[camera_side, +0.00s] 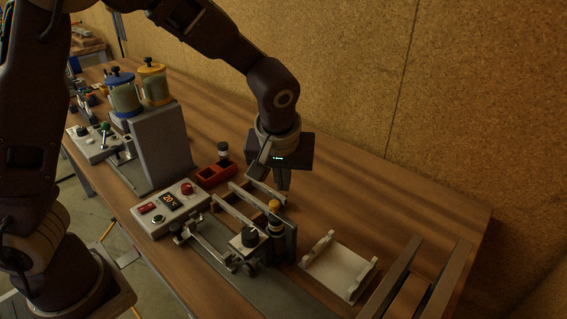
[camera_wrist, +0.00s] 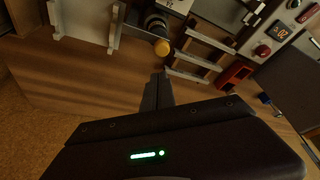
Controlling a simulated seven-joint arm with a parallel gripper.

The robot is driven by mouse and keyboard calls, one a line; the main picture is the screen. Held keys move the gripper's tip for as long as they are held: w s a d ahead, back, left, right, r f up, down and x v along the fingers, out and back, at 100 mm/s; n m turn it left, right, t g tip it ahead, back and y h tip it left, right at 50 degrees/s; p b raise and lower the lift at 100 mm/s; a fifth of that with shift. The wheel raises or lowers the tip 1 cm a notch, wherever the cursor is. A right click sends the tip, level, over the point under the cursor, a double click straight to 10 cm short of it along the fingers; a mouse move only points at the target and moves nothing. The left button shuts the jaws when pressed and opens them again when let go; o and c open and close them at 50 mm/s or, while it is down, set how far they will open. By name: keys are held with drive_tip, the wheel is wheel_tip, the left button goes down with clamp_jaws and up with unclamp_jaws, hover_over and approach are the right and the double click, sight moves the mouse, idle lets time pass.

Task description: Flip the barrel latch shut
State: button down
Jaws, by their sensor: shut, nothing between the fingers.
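My gripper (camera_side: 283,186) is shut and empty, pointing down above the bench behind the metal fixture. Its closed fingers also show in the wrist view (camera_wrist: 158,88). A dark upright cylinder with a yellow cap (camera_side: 274,205) stands at the right end of the fixture, just in front of my fingers; the cap also shows in the wrist view (camera_wrist: 161,46), apart from the fingertips. A metal slide assembly (camera_side: 208,247) with rods and a black knob (camera_side: 250,237) lies at the fixture's front. I cannot tell which of these parts is the barrel latch, or its state.
A control box (camera_side: 170,208) with a lit display and red button stands left of the fixture. A red-orange bin (camera_side: 215,173) sits behind it. A pale cradle (camera_side: 340,267) and grey rails (camera_side: 420,280) lie to the right. The bench behind and right of my gripper is clear.

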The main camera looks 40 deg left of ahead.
drive_tip(key=w+v, duration=0.1)
drive_tip(key=v, duration=0.9)
drive_tip(key=shift+w+a+r, duration=0.2)
drive_tip(key=shift+a, duration=0.05)
drive_tip(key=s+a+r+m+t+h, duration=0.1)
drive_tip(key=s+a+r+m, duration=0.15)
drive_tip(key=s, duration=0.45)
drive_tip(key=s+a+r+m+h, duration=0.1)
drive_tip(key=s+a+r+h, duration=0.1)
drive_tip(key=s+a, duration=0.35)
drive_tip(key=s+f+m+t, duration=0.1)
drive_tip(key=s+f+m, duration=0.1)
drive_tip(key=s, duration=0.8)
drive_tip(key=shift+d+m+y, duration=0.25)
drive_tip(key=shift+m+y, duration=0.15)
drive_tip(key=shift+m, duration=0.35)
drive_tip(key=shift+s+f, duration=0.1)
